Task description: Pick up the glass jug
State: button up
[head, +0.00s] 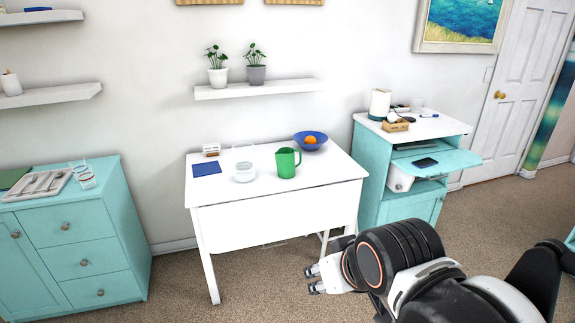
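A green jug (287,165) with a handle stands upright on the white table (275,190), right of the middle of its top. A small clear glass vessel (243,173) stands just left of it on the same table. I cannot tell for certain which of these is the glass jug. My gripper (313,279) is in front of the table's front side and lower than its top, apart from both vessels. Its two fingertips are apart with nothing between them.
A blue bowl (321,146) with an orange fruit is behind the green jug. A blue cloth or pad (207,169) lies on the table's left. A teal cabinet (97,235) stands left, and a teal cart (397,205) right. A shelf (257,89) hangs above the table.

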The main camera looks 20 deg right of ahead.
aim_at(243, 160)
jog(key=i+j, duration=0.15)
jog(key=j, duration=0.2)
jog(key=i+j, duration=0.2)
jog(key=j, duration=0.15)
jog(key=i+j, duration=0.15)
jog(key=j, duration=0.2)
jog(key=i+j+z, duration=0.1)
jog(key=j, duration=0.25)
jog(key=i+j, duration=0.25)
jog(key=j, duration=0.15)
